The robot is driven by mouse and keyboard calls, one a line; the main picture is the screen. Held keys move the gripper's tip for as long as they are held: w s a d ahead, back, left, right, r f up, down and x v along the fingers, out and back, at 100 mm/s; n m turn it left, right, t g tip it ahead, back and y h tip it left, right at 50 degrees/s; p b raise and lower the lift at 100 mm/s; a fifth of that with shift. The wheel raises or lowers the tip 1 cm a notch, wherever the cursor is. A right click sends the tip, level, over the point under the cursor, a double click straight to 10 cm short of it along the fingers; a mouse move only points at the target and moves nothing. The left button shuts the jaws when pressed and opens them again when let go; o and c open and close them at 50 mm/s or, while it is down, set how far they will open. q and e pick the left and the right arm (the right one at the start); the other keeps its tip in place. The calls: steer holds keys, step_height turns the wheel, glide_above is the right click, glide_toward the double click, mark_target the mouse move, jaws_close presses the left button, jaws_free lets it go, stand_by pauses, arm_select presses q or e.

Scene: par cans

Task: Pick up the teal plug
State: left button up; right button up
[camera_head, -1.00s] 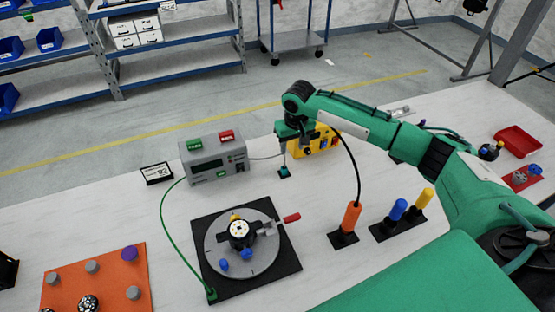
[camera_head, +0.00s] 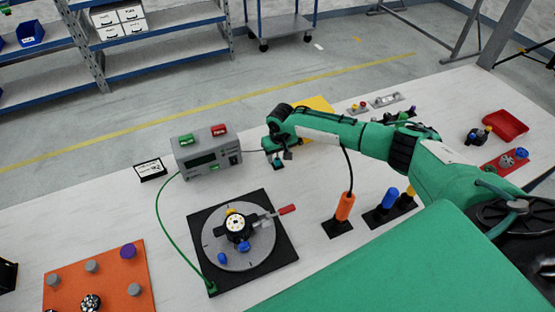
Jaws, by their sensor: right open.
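The teal plug (camera_head: 278,163) is a small teal piece low on the table, just right of the grey meter box (camera_head: 207,151). A thin grey lead runs from the box towards it. My right gripper (camera_head: 277,154) is open and points down right over the plug. The fingers partly hide it, and I cannot tell whether they touch it. My left gripper is not in view.
A black plate with a grey turntable (camera_head: 256,260) and a green cable lie in front. An orange-handled tool (camera_head: 345,206) and a blue-handled one (camera_head: 390,198) stand below my arm. A yellow box (camera_head: 318,104) is behind the wrist.

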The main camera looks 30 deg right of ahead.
steer(key=shift+w+f, duration=0.25)
steer(key=shift+f, duration=1)
jaws_close()
steer(key=shift+r, duration=0.1)
